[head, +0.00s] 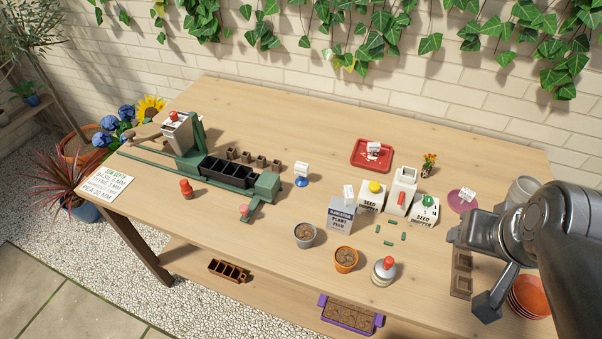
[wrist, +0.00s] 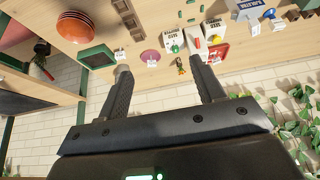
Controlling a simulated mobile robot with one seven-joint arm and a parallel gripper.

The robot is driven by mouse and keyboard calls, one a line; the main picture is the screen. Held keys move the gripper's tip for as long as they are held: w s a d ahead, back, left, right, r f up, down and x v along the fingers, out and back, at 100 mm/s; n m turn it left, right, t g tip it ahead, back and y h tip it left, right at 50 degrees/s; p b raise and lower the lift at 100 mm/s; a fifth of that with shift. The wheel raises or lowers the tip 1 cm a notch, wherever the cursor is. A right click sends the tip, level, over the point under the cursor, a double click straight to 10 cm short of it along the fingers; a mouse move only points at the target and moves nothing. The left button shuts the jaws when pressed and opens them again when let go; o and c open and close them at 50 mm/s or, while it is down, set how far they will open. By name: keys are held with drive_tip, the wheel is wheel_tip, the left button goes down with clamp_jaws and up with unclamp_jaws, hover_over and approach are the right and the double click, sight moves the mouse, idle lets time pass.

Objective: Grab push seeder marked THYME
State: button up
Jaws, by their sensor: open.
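No THYME marking is legible on any object, so I cannot tell which one is the THYME push seeder. A silver, dome-shaped device with a red knob (head: 384,272) stands near the table's front edge. A small red knobbed piece (head: 186,188) stands at the left, and a blue-based piece with a white label (head: 301,175) stands mid-table. My gripper (head: 468,270) is open and empty above the table's right side, right of the silver device. In the wrist view my gripper (wrist: 157,66) has its two fingers apart with nothing between them.
Two seed hoppers, yellow-knobbed (head: 371,197) and green-knobbed (head: 425,210), flank a white red-levered device (head: 401,190). A grey labelled box (head: 341,216), grey pot (head: 304,236) and orange pot (head: 346,260) stand nearby. Terracotta saucers (head: 531,297) lie right. A red tray (head: 359,162) lies behind.

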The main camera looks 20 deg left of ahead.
drive_tip(key=w+a+r+g, duration=0.25)
drive_tip(key=w+a, duration=0.45)
drive_tip(key=w, duration=0.4)
drive_tip(key=g, duration=0.3)
hover_over(302, 164)
drive_tip(key=f, duration=1.7)
drive_tip(key=shift+s+d+f, duration=0.15)
drive_tip(key=shift+d+f, duration=0.05)
drive_tip(key=shift+f, duration=0.1)
drive_tip(key=shift+a+f, duration=0.2)
drive_tip(key=shift+f, duration=0.1)
wheel_tip(302, 164, down, 11)
drive_tip(key=shift+r, duration=0.1)
drive_tip(key=shift+c, duration=0.3)
